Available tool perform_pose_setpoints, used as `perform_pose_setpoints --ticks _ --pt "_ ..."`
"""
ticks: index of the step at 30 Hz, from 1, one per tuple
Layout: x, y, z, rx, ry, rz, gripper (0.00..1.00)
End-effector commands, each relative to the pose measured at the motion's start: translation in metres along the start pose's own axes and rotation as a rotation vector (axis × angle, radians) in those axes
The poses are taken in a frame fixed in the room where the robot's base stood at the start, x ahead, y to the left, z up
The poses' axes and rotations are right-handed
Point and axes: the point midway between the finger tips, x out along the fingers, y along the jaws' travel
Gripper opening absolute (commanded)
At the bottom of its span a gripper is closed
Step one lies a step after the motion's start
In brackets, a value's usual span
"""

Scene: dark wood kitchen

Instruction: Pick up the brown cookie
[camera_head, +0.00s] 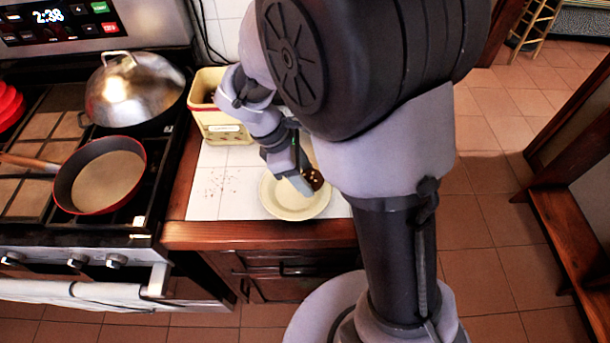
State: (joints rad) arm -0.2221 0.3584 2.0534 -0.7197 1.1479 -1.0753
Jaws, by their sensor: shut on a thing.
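The brown cookie (314,179) shows as a small dark brown piece at the tip of my gripper (304,184). My gripper is shut on it, pointing down over a cream plate (283,206). Most of the cookie is hidden behind the gripper and arm. I cannot tell whether the cookie touches the plate or is a little above it. The plate lies on the white tiled counter (226,205), near its front edge.
A yellow bin-like container (218,125) stands on the counter behind my gripper. On the left, the stove holds a red-rimmed pan (100,176) and a wok with a domed metal lid (134,90). Reddish crumbs or specks lie left of the plate. Tiled floor is open at right.

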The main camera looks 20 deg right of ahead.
Motion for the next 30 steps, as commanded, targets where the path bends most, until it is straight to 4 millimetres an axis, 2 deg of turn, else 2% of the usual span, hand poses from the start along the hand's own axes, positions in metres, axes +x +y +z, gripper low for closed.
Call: perform_pose_setpoints --ticks 1,5,15,18,22,30 --pt "-0.01 -0.002 0.004 -0.001 0.0 0.001 0.13" --pt "-0.009 -0.03 0.005 -0.003 -0.001 -0.001 0.13" --pt "-0.016 -0.127 0.011 -0.005 0.0 0.001 0.13" --pt "-0.016 -0.146 0.011 -0.004 -0.001 0.001 0.13" --pt "-0.016 -0.158 0.012 -0.001 0.0 0.0 0.13" --pt "-0.015 -0.16 0.012 0.0 0.0 0.0 0.13"
